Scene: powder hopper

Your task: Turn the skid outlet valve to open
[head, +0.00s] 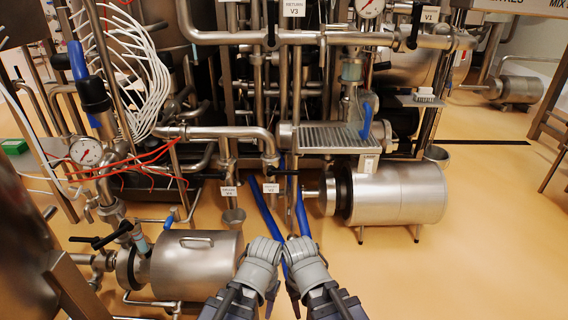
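Two small labelled valves stand side by side on vertical pipes at the lower middle of the skid in the head view. The right one has a black lever handle (283,172) lying level, crosswise to its pipe. Its white tag (271,188) is too small to read surely, so I cannot confirm that it is the outlet valve. The left one has a similar tag (229,191) above a small funnel-like cup. My two arms come in at the bottom centre, close together, below and apart from these valves. I cannot make out fingers on either arm.
A horizontal steel cylinder (395,193) stands right of the valves and another (197,265) at the lower left. Valves tagged V3 (293,8) and V1 (429,14) are higher up. Blue bars (263,212) slope up just beyond my arms. The floor (480,240) at right is clear.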

